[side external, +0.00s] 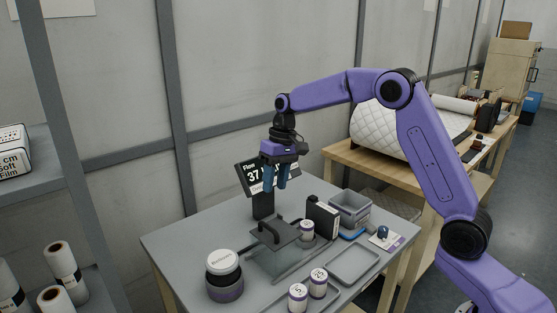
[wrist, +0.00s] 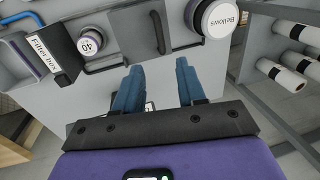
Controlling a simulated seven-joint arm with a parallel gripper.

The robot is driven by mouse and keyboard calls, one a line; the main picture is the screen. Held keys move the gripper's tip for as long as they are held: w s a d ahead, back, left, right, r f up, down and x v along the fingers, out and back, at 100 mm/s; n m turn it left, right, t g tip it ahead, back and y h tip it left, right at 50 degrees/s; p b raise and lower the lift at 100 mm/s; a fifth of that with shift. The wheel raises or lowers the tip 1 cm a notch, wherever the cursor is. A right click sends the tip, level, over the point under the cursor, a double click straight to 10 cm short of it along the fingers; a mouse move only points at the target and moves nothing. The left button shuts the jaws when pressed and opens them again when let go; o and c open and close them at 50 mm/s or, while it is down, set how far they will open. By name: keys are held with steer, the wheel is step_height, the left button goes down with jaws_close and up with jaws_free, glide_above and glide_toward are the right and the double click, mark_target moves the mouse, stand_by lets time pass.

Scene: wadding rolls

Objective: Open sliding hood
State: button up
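My gripper (side external: 275,186) points down, above and behind the hood in the side view, in front of a black display sign. Its two blue fingers are apart with nothing between them, seen also in the wrist view (wrist: 159,78). It does not touch the handle.
The display sign (side external: 262,204) stands behind. A grey tray (side external: 353,264), a bin (side external: 350,207) and two small canisters (side external: 308,288) lie around.

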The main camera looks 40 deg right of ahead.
steer(key=r, duration=0.3)
steer(key=d+r, duration=0.1)
steer(key=r, duration=0.1)
steer(key=shift+d+r, duration=0.1)
steer(key=shift+r, duration=0.3)
steer(key=s+a+f+n+h, duration=0.1)
steer(key=s+a+n, duration=0.25)
steer(key=s, duration=0.55)
steer(key=s+a+n, duration=0.2)
steer(key=s+a, duration=0.3)
steer(key=s, duration=0.4)
steer(key=s+d+f+n, duration=0.3)
steer(key=s, duration=0.7)
steer(key=s+d+f+n, duration=0.3)
steer(key=s+n, duration=0.1)
steer(key=s, duration=0.7)
steer(key=shift+s+h, duration=0.15)
steer(key=shift+h, duration=0.25)
